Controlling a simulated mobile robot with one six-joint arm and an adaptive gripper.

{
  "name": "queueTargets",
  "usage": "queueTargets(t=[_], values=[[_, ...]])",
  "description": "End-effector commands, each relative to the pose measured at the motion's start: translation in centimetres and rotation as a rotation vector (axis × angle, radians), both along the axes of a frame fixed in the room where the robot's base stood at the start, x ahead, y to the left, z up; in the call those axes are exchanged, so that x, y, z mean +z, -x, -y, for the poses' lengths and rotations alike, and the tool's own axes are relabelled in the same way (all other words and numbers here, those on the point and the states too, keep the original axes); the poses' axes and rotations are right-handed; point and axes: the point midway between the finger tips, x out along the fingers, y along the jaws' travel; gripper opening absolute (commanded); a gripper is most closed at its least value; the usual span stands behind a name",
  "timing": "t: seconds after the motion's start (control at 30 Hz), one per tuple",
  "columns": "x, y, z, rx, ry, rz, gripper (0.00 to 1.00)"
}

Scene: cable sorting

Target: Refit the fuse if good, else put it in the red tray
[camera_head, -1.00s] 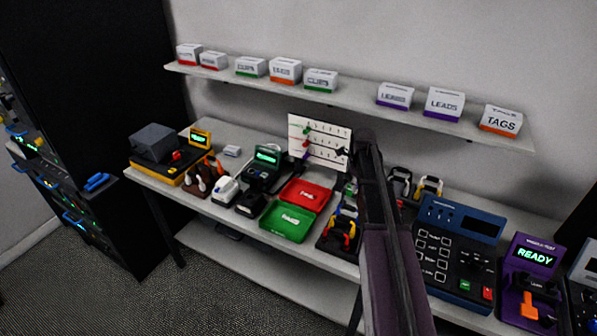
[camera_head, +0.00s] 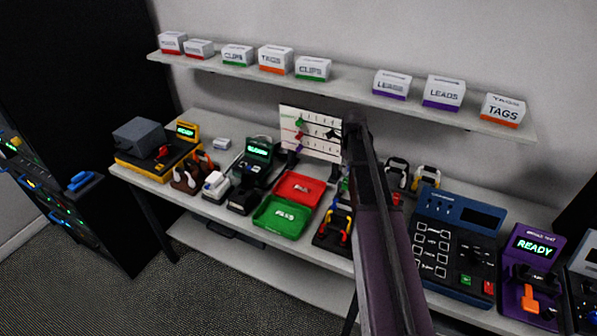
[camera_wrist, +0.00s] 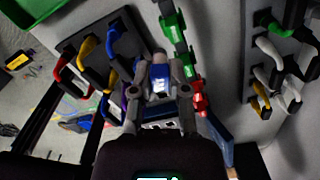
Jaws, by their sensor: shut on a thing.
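My gripper (camera_wrist: 158,88) is shut on a small blue piece with a pale end (camera_wrist: 159,80), seen between the fingers in the wrist view. I take it to be the fuse, but cannot read its condition. In the head view my arm hides the gripper's hold. The red tray (camera_head: 318,186) lies on the bench left of my arm, with the green tray (camera_head: 262,219) in front of it. A corner of the green tray shows at the upper left of the wrist view (camera_wrist: 28,12).
A dark rack with coloured cable loops (camera_wrist: 88,48) is left of my gripper in the wrist view. Green and red clips (camera_wrist: 180,45) are close beside it. A blue keypad unit (camera_head: 455,250) and a purple tester reading READY (camera_head: 520,285) stand right. Boxes line the shelf above.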

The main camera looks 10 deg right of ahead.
Motion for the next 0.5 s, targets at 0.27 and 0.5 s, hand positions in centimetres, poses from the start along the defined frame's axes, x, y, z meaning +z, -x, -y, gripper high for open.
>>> queueTargets(t=[0.27,0.5], values=[[-2.2,-2.8,-3.8,0.094,0.000,0.000,0.00],[-4.9,-6.2,-9.9,0.237,0.000,0.000,0.00]])
